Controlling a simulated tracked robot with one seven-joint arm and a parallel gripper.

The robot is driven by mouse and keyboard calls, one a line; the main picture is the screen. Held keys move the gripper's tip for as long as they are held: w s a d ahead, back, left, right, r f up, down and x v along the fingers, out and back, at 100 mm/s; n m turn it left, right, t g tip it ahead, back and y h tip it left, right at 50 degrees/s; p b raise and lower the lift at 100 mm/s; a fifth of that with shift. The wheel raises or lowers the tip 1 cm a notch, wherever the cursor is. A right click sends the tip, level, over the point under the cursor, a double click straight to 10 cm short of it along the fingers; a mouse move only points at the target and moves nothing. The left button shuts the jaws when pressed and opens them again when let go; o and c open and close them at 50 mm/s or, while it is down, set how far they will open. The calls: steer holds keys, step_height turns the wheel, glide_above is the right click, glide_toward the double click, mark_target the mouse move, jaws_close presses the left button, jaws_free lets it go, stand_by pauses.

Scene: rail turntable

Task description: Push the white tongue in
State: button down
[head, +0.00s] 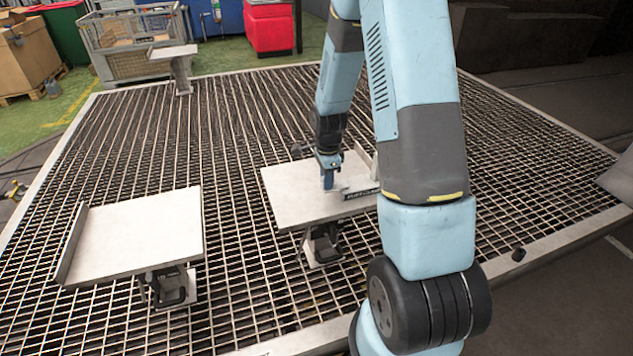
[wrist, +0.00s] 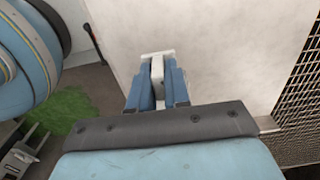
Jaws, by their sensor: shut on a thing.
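The white tongue (wrist: 157,70) shows in the wrist view as a small pale upright piece between the two blue fingers of my gripper (wrist: 157,88). My gripper is shut on it, and the fingers hide part of its sides. A small pale piece shows at the fingertips there. How far the tongue stands out cannot be told from these views.
A second pale plate (head: 140,232) on a stand is at left, and a smaller stand (head: 178,62) is farther back. All stand on a metal grating (head: 235,130). My arm covers the right side.

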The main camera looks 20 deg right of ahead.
steer(key=shift+d, duration=1.1)
steer(key=c, duration=1.2)
jaws_free()
steer(key=shift+o, duration=0.2)
steer(key=shift+r, duration=0.15)
step_height(320, 180, up, 14)
steer(key=shift+f, duration=0.25)
